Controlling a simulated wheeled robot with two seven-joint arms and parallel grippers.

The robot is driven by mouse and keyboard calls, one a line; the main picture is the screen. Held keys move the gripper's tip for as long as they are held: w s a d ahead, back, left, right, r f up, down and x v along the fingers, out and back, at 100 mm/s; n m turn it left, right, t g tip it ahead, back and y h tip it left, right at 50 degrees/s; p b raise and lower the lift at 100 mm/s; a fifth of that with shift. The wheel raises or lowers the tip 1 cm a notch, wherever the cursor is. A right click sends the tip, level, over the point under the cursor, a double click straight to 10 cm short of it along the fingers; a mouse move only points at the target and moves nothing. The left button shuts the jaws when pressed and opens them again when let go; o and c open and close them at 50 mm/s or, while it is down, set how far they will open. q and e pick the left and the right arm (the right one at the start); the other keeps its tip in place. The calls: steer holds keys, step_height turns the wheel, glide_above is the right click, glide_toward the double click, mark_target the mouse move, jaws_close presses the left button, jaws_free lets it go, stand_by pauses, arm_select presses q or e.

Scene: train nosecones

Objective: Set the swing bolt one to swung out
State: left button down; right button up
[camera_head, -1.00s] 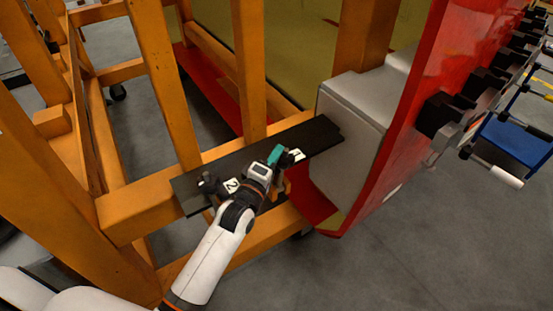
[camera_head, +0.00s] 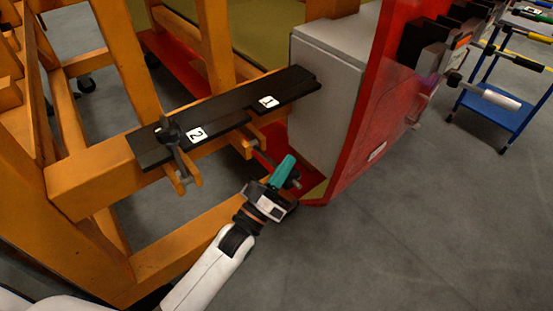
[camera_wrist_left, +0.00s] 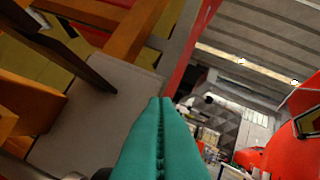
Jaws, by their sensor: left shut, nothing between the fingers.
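Swing bolt one (camera_head: 261,156) is a thin rod pivoted at an orange bracket below the black plate (camera_head: 225,108), near the label 1. It points outward and down, away from the plate's edge, and its dark end (camera_head: 294,182) shows just beside my gripper. My left gripper (camera_head: 287,163), with teal fingers, is shut and empty in front of the bolt; I cannot tell whether they touch. The shut fingers also show in the left wrist view (camera_wrist_left: 167,103). Swing bolt two (camera_head: 176,148) stands up against the plate by the label 2, with its dark knob above.
The orange frame (camera_head: 90,180) fills the left. A grey box (camera_head: 325,90) and the red nosecone shell (camera_head: 375,110) stand close to the right of the gripper. A blue cart (camera_head: 505,105) is at the far right. The floor at the lower right is clear.

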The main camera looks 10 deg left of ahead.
arm_select(q)
steer(key=f+m+h+b, duration=0.2)
steer(key=f+m, duration=0.1)
steer(key=s+d+f+m+g+h+b, duration=0.1)
steer(key=f, duration=0.1)
steer(key=shift+d+m+b, duration=0.1)
steer(key=shift+m+b, duration=0.25)
steer(key=shift+m, duration=0.05)
steer(key=shift+s+d+f+m+g+h+b, duration=0.15)
steer(key=shift+f+m+g+h+b, duration=0.55)
steer(key=shift+f+m, duration=0.4)
steer(key=shift+f, duration=0.1)
steer(key=b, duration=0.1)
glide_toward(289, 187)
step_height(289, 187, up, 2)
steer(key=d, duration=0.2)
steer(key=shift+s, duration=0.2)
